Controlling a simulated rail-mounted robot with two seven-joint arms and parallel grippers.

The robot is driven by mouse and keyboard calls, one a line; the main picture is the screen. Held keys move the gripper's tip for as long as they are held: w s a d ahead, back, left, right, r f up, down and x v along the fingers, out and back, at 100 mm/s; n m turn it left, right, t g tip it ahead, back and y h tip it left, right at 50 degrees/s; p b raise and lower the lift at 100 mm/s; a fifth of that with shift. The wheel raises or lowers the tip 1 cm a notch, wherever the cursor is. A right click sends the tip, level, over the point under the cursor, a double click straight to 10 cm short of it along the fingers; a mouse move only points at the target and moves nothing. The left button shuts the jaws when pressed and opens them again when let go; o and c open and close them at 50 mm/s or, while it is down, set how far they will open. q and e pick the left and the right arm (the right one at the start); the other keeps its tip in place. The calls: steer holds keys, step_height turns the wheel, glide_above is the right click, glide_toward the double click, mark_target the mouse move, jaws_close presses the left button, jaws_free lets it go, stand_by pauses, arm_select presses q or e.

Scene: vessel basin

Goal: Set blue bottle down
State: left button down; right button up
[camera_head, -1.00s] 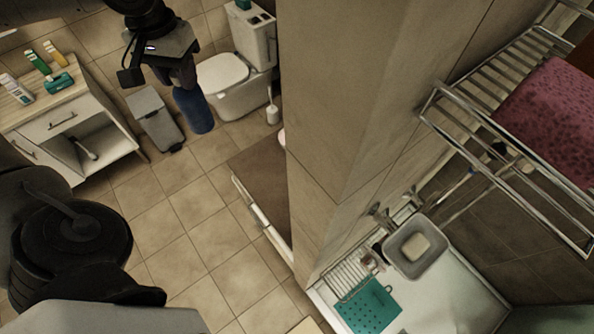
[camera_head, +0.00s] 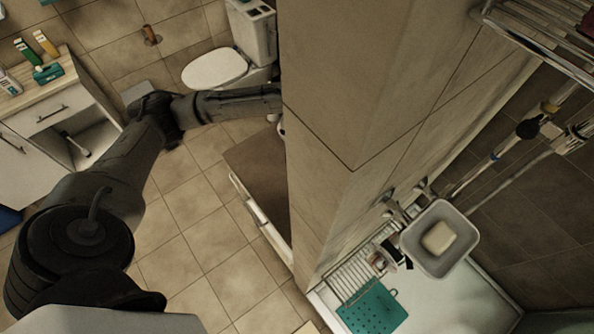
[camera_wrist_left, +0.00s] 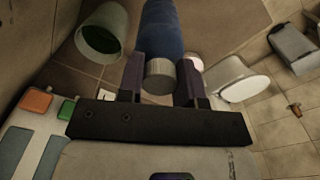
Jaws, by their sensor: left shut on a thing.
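The blue bottle (camera_wrist_left: 162,30) shows in the left wrist view, with its pale grey cap (camera_wrist_left: 159,76) towards me. My left gripper (camera_wrist_left: 163,78) is shut on it near the cap end, one dark finger on each side. The far end of the bottle is cut off by the top of that view. In the head view my left arm reaches right towards the pillar, and the gripper and the bottle are hidden behind it. I cannot tell whether the bottle touches anything below. My right gripper is not in view.
A tiled pillar (camera_head: 345,85) stands beside my left arm. A toilet (camera_head: 218,68) is behind the arm. A cabinet (camera_head: 45,115) with small bottles on top is at the left. An open bucket-like container (camera_wrist_left: 84,42) is near the blue bottle. The middle floor (camera_head: 190,235) is clear.

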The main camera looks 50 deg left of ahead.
arm_select(q)
steer(key=d+f, duration=0.1)
steer(key=w+d+f, duration=0.1)
steer(key=f, duration=0.1)
steer(key=shift+d+f, duration=0.15)
steer(key=shift+f, duration=0.05)
steer(key=s+a+f+p, duration=0.1)
steer(key=s+a+f, duration=0.1)
steer(key=a+f, duration=0.8)
steer(key=shift+s+a+f, duration=0.25)
steer(key=shift+f, duration=0.15)
steer(key=c, duration=0.8)
jaws_free()
